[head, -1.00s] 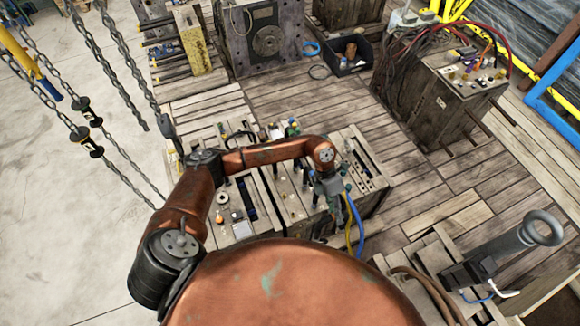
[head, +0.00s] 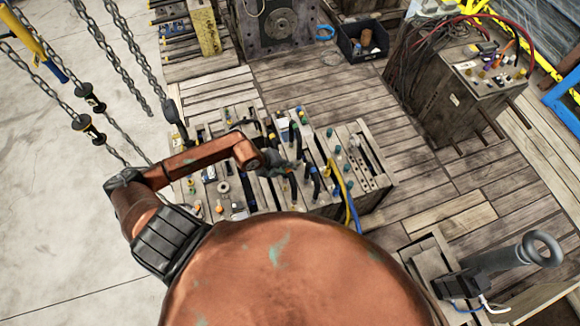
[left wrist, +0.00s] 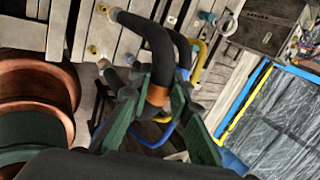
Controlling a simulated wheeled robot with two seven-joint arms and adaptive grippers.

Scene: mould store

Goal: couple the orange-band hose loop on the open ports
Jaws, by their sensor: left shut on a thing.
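My left gripper (head: 284,168) is above the mould (head: 366,205) in the middle of the head view. In the left wrist view its green fingers (left wrist: 155,98) are shut on the black hose loop at its orange band (left wrist: 157,95). One hose end (left wrist: 113,14) points to the upper left, near brass ports (left wrist: 92,50) on the mould top; I cannot tell whether it touches one. Another black hose length (left wrist: 182,46) curves behind the band. The held loop is too small and cluttered to make out clearly in the head view. My right gripper is not in view.
Yellow and blue hoses (head: 348,199) hang at the mould's right side. Chains (head: 103,101) hang at the left. A second mould with red hoses (head: 447,88) stands at the upper right, and a black bin (head: 364,43) at the back. Bare planks lie between.

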